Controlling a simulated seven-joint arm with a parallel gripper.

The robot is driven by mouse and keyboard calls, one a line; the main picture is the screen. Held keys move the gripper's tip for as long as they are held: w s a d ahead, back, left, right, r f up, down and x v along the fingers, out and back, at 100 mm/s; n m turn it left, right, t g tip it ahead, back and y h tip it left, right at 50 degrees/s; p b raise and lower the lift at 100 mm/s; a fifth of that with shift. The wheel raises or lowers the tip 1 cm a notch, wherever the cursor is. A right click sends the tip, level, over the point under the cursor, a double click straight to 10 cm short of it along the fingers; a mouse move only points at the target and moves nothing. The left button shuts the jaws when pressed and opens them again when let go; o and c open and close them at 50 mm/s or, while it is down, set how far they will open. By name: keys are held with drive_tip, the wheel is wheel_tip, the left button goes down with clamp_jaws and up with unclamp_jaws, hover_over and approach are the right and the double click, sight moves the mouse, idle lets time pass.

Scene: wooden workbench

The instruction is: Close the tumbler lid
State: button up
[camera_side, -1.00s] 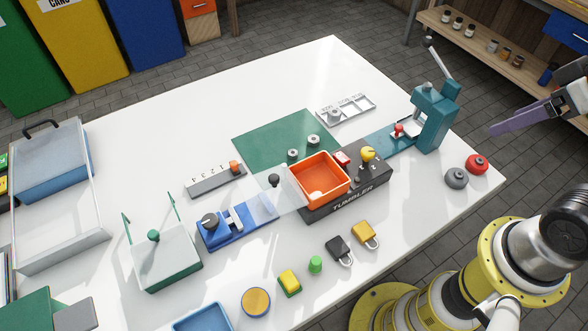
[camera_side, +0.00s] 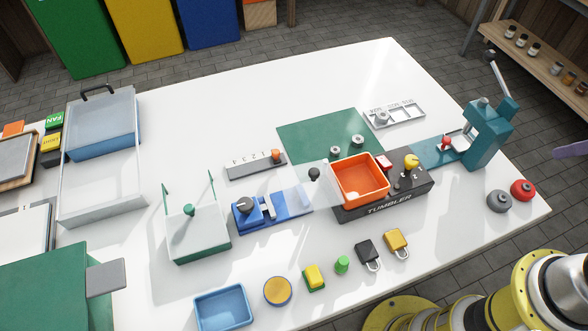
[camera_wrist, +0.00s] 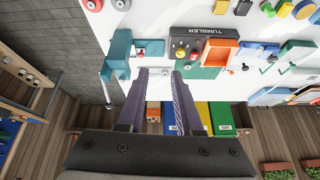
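The tumbler (camera_side: 385,205) is a dark box with an open-topped orange bin (camera_side: 361,181) set in it, a red button and a yellow knob. Its clear lid (camera_side: 316,193) is open, swung out to the left of the bin, with a dark knob (camera_side: 314,174) on it. The orange bin looks empty. In the wrist view the tumbler (camera_wrist: 213,32) is at upper centre right. My gripper (camera_wrist: 160,78) has two purple fingers spread apart with nothing between them. In the side view only a purple fingertip (camera_side: 573,149) shows at the right edge, well away from the lid.
A blue device (camera_side: 272,208) with a dark dial stands left of the tumbler, partly beneath the lid. A teal press (camera_side: 488,135) stands to the right. Two padlocks (camera_side: 397,243) lie in front. A green mat (camera_side: 310,135) lies behind, with open white table (camera_side: 270,95) beyond.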

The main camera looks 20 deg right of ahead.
drive_tip(key=w+r+m, duration=0.1)
drive_tip(key=r, duration=0.1)
drive_tip(key=w+r, duration=0.2)
drive_tip(key=w+r+m+t, duration=0.1)
drive_tip(key=w+r, duration=0.1)
drive_tip(key=shift+w+d+r+m, duration=0.15)
drive_tip(key=shift+d+r+m, duration=0.05)
drive_tip(key=shift+d+m, duration=0.1)
clamp_jaws()
drive_tip(key=w+a+r+m, duration=0.15)
drive_tip(key=w+r, duration=0.25)
drive_tip(key=w, duration=0.4)
drive_tip(key=w+a+f, duration=0.3)
drive_tip(key=w+a, duration=0.6)
drive_tip(key=w+a+f, duration=0.2)
drive_tip(key=w+a, duration=0.7)
drive_tip(key=w+a+f+n+g, duration=0.1)
drive_tip(key=a+f+n+g, duration=0.15)
drive_tip(key=a+f, duration=1.1)
drive_tip(key=s+a+f, duration=0.1)
drive_tip(key=a+f, duration=0.1)
drive_tip(key=f, duration=0.4)
drive_tip(key=s+a+f+n, duration=0.1)
drive_tip(key=s+a+f, duration=0.1)
drive_tip(key=f, duration=0.5)
drive_tip(key=shift+s+a+f+n, duration=0.2)
drive_tip(key=shift+s+a+n, duration=0.05)
drive_tip(key=shift+a+n, duration=0.05)
